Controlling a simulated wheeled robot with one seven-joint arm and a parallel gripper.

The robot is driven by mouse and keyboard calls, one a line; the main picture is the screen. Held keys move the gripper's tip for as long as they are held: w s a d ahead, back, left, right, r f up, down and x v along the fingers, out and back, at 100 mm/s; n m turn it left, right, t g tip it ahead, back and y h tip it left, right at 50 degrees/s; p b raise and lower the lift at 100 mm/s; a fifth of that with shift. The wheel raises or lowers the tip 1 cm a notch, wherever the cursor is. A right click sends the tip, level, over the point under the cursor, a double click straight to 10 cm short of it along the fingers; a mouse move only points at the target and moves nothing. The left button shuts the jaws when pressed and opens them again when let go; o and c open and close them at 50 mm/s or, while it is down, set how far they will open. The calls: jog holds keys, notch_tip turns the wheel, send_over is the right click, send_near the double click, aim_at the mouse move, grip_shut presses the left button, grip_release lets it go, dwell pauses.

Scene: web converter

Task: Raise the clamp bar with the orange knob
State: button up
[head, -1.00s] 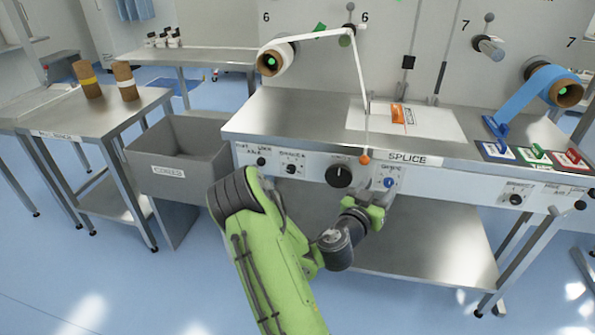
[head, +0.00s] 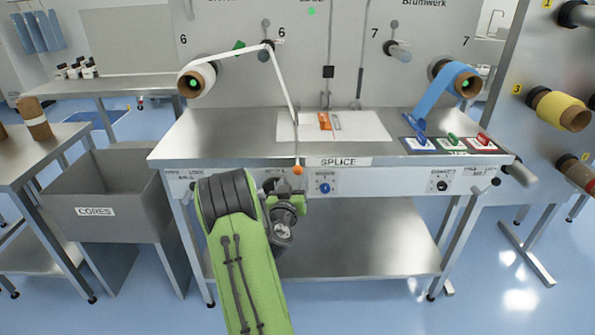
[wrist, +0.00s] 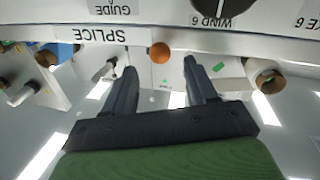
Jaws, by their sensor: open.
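The orange knob (head: 298,170) of the clamp bar is at the front edge of the steel splice table (head: 215,135). The thin clamp bar (head: 296,140) runs back from it across the table top. My gripper (wrist: 160,70) is open and empty, with no visible contact with the knob. In the head view my gripper (head: 284,187) is just below and left of the knob, partly hidden by my green arm.
A white web strip (head: 285,75) runs down from the roll (head: 197,78) to the table. A white board with an orange item (head: 324,121) lies behind. Control knobs, including a blue one (head: 324,187), line the front panel. A grey cores bin (head: 105,195) stands left.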

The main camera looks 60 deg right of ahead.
aim_at(297, 173)
jog(key=p+x, duration=0.1)
jog(key=x, duration=0.6)
jog(key=shift+d+f, duration=0.1)
jog(key=shift+d, duration=0.1)
grip_shut()
